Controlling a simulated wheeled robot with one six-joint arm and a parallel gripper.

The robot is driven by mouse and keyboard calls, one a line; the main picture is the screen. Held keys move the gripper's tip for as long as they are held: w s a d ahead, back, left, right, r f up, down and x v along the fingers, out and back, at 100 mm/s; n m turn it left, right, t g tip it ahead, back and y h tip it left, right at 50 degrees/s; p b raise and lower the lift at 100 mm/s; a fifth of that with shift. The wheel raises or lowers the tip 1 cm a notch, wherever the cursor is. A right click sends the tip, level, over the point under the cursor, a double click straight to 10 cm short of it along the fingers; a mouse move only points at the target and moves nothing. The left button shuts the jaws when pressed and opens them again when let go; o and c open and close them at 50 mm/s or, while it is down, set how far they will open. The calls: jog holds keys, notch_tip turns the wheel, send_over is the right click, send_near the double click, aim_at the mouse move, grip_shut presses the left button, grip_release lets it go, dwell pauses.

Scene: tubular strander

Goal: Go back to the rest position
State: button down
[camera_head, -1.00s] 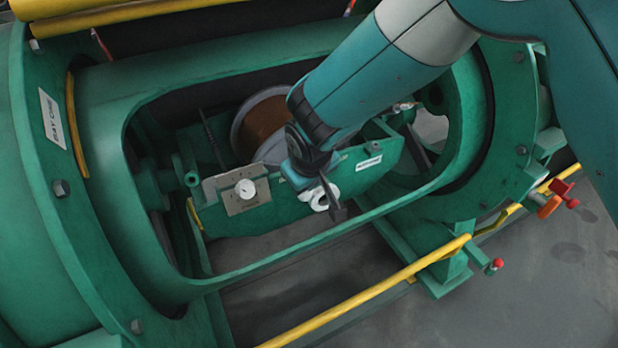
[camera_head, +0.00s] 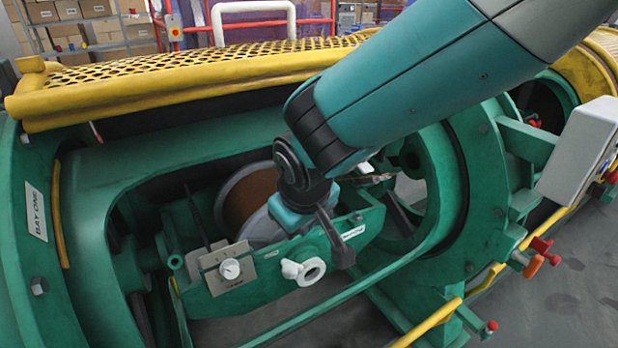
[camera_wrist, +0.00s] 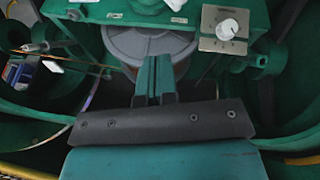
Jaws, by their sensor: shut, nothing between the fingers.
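My gripper shows in the wrist view (camera_wrist: 154,75), its two teal fingers together with nothing between them. In the head view my arm reaches down from the top right into the opening of the green strander bay, and its wrist hangs in front of the bobbin. The bobbin (camera_head: 249,195), with brown winding and grey flanges, sits inside the cradle and is partly hidden by my wrist.
The bay's green frame (camera_head: 90,260) surrounds the opening. A yellow mesh guard (camera_head: 190,68) lies along the top. A grey box (camera_head: 580,150) and red and orange knobs (camera_head: 540,250) stand at the right. Shelves with cartons (camera_head: 85,30) are behind. Floor is clear at lower right.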

jog(key=s+d+r+m+g+y+p, duration=0.1)
jog(key=s+d+r, duration=0.1)
jog(key=d+r, duration=0.25)
jog(key=s+d+r+g+p, duration=0.1)
jog(key=s+d+r, duration=0.2)
jog(key=d+r, duration=0.15)
jog(key=s+d+r+g+y+p, duration=0.1)
jog(key=s+d+r, duration=0.1)
jog(key=s+d, duration=0.2)
jog(key=s+d+r+g+y, duration=0.1)
jog(key=s+d+r, duration=0.2)
jog(key=s, duration=0.6)
jog(key=shift+s+d+m+p, duration=0.35)
jog(key=shift+d+m+p, duration=0.05)
jog(key=shift+d, duration=0.65)
jog(key=shift+a, duration=0.1)
